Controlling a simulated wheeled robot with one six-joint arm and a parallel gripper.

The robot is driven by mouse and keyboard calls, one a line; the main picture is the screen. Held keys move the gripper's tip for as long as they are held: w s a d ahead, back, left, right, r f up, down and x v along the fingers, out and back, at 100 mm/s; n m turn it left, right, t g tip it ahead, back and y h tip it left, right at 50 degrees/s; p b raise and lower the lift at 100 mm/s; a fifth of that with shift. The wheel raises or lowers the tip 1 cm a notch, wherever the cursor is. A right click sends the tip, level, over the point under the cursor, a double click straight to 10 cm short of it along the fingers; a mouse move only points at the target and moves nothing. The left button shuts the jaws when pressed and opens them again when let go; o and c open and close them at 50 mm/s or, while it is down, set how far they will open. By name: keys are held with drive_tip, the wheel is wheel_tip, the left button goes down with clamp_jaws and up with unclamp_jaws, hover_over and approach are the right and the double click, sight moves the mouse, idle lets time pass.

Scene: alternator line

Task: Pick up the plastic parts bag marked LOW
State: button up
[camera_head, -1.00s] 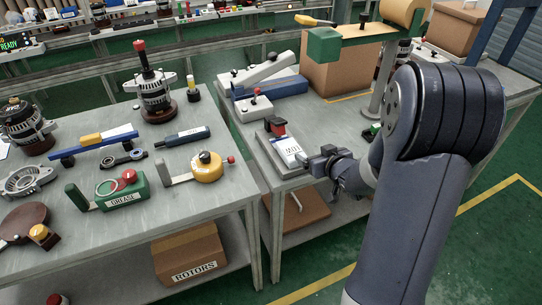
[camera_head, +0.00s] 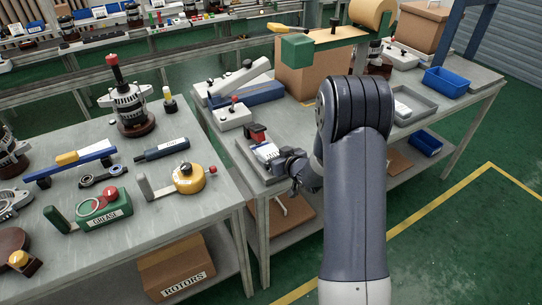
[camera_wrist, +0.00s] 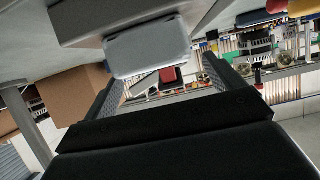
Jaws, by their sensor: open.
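The white plastic parts bag (camera_head: 267,152) with dark lettering, partly legible as LOW, lies on a shallow grey tray (camera_head: 247,160) at the near end of the middle bench. My gripper (camera_head: 281,158) is right beside the bag's right end, low over the bench edge. In the wrist view my gripper (camera_wrist: 163,75) is open, with its two dark fingers apart. A pale, rounded-edged thing, likely the bag (camera_wrist: 148,48), shows ahead and between the fingers, nearer the left one. I cannot tell whether the fingers touch it.
A red and black object (camera_head: 256,133) sits just behind the bag. A grey control box with a red knob (camera_head: 232,115) stands further back. A grey tray (camera_head: 425,101) and a blue bin (camera_head: 447,81) stand to the right. The left bench holds several alternator parts and tools.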

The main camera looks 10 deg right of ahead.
sight(270, 152)
drive_tip(key=shift+p+x, duration=0.3)
drive_tip(key=shift+x, duration=1.2)
drive_tip(key=shift+c, duration=0.3)
drive_tip(key=c, duration=1.1)
drive_tip(key=shift+c, duration=0.4)
drive_tip(key=shift+r, duration=0.1)
